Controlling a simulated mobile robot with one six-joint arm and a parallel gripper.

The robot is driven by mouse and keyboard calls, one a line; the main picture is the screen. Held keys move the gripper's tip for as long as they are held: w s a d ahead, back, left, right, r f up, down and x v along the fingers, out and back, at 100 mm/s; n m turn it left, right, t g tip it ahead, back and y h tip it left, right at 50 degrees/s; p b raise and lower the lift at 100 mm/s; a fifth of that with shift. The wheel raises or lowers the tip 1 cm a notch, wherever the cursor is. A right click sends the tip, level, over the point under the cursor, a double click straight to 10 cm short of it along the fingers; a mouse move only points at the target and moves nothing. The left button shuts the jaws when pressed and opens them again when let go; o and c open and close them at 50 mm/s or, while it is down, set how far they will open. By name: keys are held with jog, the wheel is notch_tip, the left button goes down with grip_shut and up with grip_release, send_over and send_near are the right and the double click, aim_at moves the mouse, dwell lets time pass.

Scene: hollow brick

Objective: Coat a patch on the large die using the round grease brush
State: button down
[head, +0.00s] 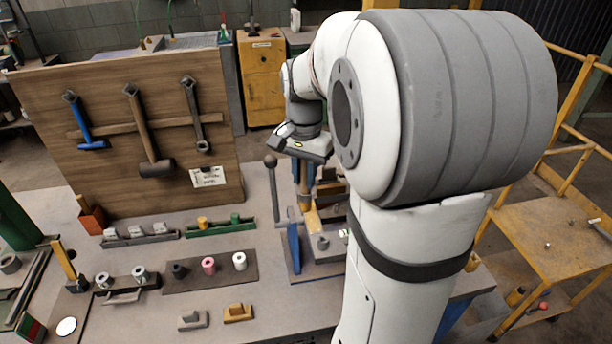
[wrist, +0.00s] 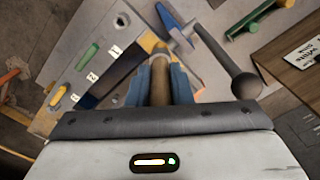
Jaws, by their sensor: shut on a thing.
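My gripper (head: 305,190) is shut on the wooden handle of the round brush (head: 312,217), which points down over the press stand. In the wrist view the brush handle (wrist: 160,78) stands between the blue fingers (wrist: 159,88), with a yellowish part at its far end. A grey block (head: 325,246) with a small knob lies just below and beside the brush; it may be the large die, but I cannot tell for sure. I cannot tell whether the brush tip touches anything. My arm hides the right side of this area.
A lever with a dark ball (head: 271,162) stands just left of my gripper; the ball also shows close by in the wrist view (wrist: 243,86). A tool board (head: 100,100) stands behind. Trays with small parts (head: 210,270) lie left.

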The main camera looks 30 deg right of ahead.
jog(key=shift+r+p, duration=0.65)
jog(key=shift+r, duration=0.6)
